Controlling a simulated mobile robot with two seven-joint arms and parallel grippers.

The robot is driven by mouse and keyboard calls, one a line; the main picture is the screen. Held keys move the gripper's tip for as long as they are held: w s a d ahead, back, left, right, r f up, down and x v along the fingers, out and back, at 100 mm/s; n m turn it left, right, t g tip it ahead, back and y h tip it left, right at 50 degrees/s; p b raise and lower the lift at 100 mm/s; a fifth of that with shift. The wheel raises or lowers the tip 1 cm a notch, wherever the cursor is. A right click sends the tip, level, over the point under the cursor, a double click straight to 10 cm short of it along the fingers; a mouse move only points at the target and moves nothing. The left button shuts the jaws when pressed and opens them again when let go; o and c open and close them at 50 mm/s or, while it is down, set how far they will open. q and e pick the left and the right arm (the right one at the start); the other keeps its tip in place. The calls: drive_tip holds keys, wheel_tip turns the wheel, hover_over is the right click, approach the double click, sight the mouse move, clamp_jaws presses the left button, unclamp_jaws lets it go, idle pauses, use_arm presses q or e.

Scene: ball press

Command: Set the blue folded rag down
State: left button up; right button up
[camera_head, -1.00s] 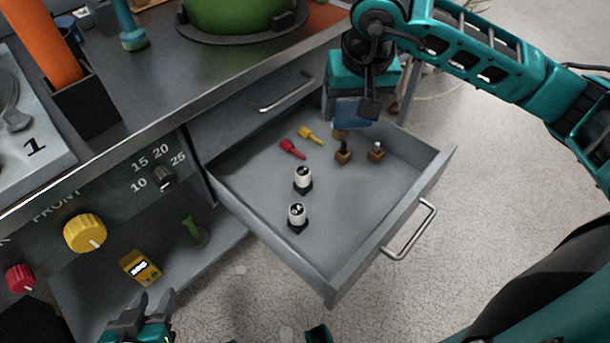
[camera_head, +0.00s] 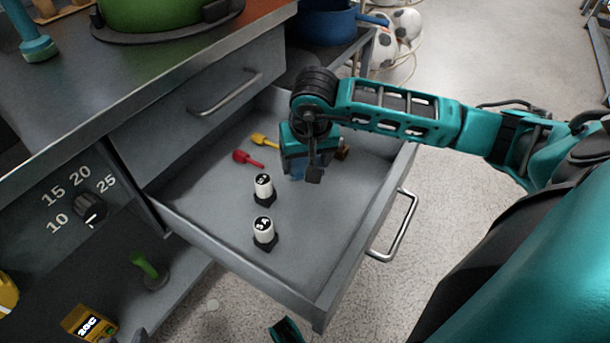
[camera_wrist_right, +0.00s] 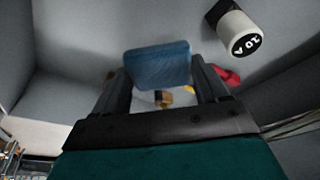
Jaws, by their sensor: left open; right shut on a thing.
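The blue folded rag (camera_wrist_right: 157,65) is held between the two fingers of my right gripper (camera_wrist_right: 158,85) in the right wrist view. In the head view, my right gripper (camera_head: 300,172) points down inside the open grey drawer (camera_head: 352,260), toward its back right. Only a little of the rag (camera_head: 296,174) shows there, below the gripper body. I cannot tell whether the rag touches the drawer floor.
The drawer's front floor is clear.

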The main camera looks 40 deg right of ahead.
sight(306, 188)
drive_tip(key=shift+f, duration=0.7)
wheel_tip(306, 188, down, 3)
drive_tip(key=shift+f+b, duration=0.2)
drive_tip(key=shift+b, duration=0.4)
drive_tip(key=shift+f, duration=0.35)
use_arm(q)
drive_tip(key=shift+w+d+f, duration=0.15)
drive_tip(key=shift+w+d, duration=0.1)
drive_tip(key=shift+d, duration=0.05)
use_arm(e)
drive_tip(key=shift+f, duration=0.1)
drive_tip(key=o, duration=0.9)
drive_tip(key=shift+o, duration=0.2)
